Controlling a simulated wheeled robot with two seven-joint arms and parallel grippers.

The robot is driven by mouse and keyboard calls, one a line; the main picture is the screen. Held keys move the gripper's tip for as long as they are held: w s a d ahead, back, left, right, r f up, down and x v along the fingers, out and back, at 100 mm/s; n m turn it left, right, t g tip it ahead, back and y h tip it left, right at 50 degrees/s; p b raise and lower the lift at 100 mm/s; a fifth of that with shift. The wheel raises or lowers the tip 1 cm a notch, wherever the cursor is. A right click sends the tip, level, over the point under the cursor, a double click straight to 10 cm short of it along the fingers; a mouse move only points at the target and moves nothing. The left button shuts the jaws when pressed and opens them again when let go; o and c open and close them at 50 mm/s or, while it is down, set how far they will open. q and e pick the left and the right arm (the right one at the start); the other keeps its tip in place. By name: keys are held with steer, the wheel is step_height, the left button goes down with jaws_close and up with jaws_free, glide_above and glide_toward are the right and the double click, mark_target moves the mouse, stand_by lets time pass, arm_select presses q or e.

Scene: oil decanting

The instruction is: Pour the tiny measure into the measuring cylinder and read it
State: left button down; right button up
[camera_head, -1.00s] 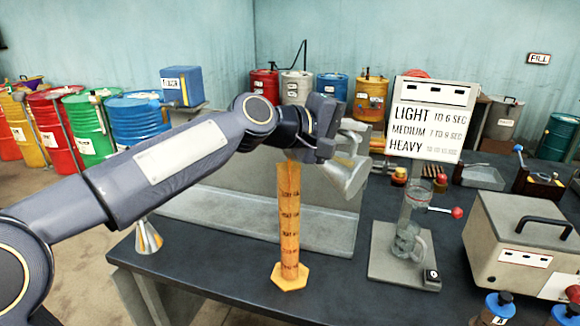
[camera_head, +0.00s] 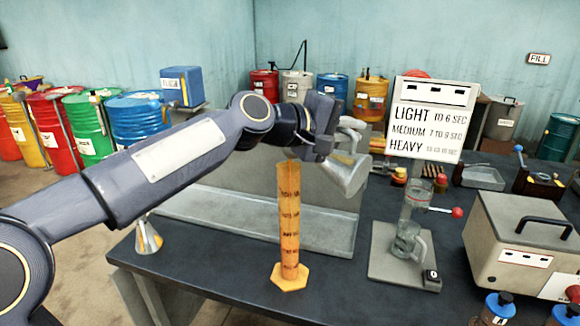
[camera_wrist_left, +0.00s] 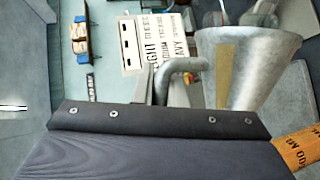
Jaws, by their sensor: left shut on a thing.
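My left gripper (camera_head: 326,138) is shut on a grey metal conical measure (camera_head: 348,175), which is tilted, with its wide end down to the right. The measure (camera_wrist_left: 225,85) and its curved handle also show in the left wrist view. The measuring cylinder (camera_head: 289,220) is tall, amber and marked with dark lines of text. It stands upright on a hexagonal foot on the dark bench, below and left of the held measure. Part of it shows in the left wrist view (camera_wrist_left: 302,150). I cannot read a liquid level. My right gripper is out of view.
A second metal cone (camera_head: 148,238) stands at the bench's left end. A grey tray (camera_head: 230,213) lies behind the cylinder. To the right are a stand with a glass jug (camera_head: 407,240), a grey box (camera_head: 525,235) and a sign (camera_head: 424,130). Coloured drums stand behind.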

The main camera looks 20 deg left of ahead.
arm_select(q)
steer(key=shift+w+a+r+n+h, duration=0.25)
steer(key=shift+a+r+n, duration=0.1)
steer(key=shift+a+r, duration=0.15)
steer(key=shift+w+a+r+n+h, duration=0.15)
steer(key=shift+a+r+n+h, duration=0.15)
steer(key=shift+r, duration=0.25)
stand_by(2.7)
